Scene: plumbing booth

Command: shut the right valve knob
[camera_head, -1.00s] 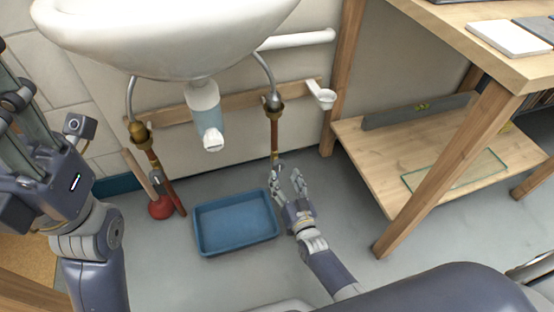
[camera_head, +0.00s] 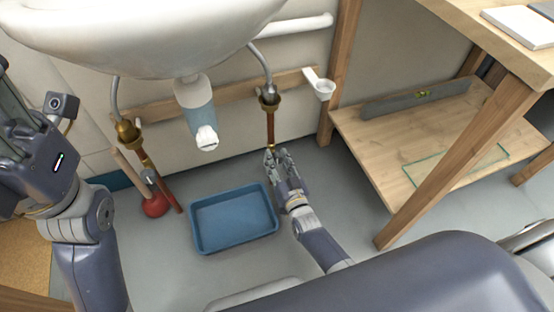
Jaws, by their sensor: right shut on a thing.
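The right copper supply pipe (camera_head: 270,128) runs down the wall below the sink, with a brass fitting at its top. My right gripper (camera_head: 273,157) is at the lower end of this pipe, where the right valve knob is hidden by the fingers. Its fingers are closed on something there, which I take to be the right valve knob. My left arm stands at the left edge; its gripper's fingertips are outside the picture.
A white sink (camera_head: 150,35) hangs above. A blue tray (camera_head: 235,219) lies on the floor left of my right gripper. A red plunger (camera_head: 154,205) stands beside the left pipe. A wooden workbench (camera_head: 440,140) with a low shelf is at the right.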

